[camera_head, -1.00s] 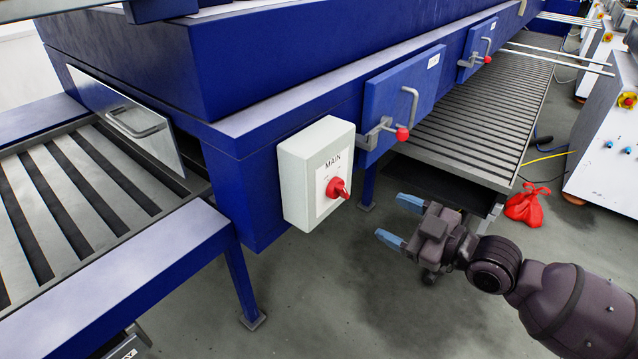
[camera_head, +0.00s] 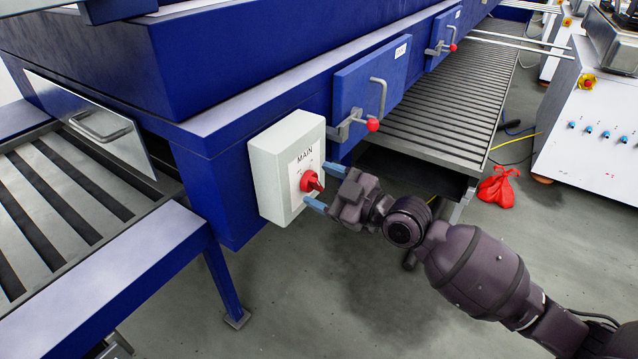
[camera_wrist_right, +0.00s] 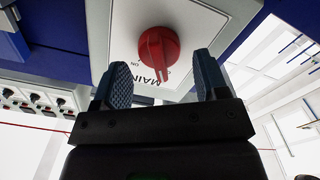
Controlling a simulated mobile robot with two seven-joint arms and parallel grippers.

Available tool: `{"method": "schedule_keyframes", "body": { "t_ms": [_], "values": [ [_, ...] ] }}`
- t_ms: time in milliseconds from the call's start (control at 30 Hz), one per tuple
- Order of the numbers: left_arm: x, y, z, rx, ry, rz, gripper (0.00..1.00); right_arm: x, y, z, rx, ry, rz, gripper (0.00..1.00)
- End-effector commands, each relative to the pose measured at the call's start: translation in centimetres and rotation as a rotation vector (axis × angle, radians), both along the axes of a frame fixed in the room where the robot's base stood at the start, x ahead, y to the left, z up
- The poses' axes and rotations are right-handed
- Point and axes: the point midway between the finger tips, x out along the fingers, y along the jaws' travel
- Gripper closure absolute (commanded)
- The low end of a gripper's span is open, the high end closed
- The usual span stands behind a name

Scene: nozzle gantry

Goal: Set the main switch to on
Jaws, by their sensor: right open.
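The main switch is a red rotary knob (camera_head: 311,181) on a light grey box (camera_head: 266,180) labelled MAIN, fixed to the blue machine. My right gripper (camera_head: 324,187) is open, its two blue fingertips close to the knob, one above and one below it in the head view. In the right wrist view the red knob (camera_wrist_right: 158,50) shows just beyond and between the open fingers (camera_wrist_right: 162,82). The fingers do not appear shut on it; whether they touch it I cannot tell. My left gripper is not in view.
A blue door (camera_head: 372,90) with a handle and red-knobbed latch is just above and right of the box. A slatted conveyor (camera_head: 440,115) runs behind my right arm. A red bag (camera_head: 497,187) lies on the floor at right. The floor below the box is open.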

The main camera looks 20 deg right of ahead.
Motion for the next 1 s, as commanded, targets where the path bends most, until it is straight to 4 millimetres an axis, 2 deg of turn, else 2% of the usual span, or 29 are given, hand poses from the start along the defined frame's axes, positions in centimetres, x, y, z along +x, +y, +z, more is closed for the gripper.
{"method": "schedule_keyframes", "body": {
  "t_ms": [133, 467, 767, 1000],
  "values": [
    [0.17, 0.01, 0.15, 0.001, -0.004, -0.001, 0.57, 0.77, 0.63, 0.02, 0.001, -0.001, 0.000, 0.33],
    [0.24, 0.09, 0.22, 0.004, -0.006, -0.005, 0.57, 0.91, 0.75, -0.01, 0.000, 0.000, 0.001, 0.33],
    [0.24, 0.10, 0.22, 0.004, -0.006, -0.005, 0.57, 0.90, 0.73, -0.02, 0.000, 0.000, 0.001, 0.79],
    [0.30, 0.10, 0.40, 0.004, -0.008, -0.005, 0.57, 0.90, 0.72, 0.04, 0.015, 0.012, 0.001, 0.80]
  ]
}}
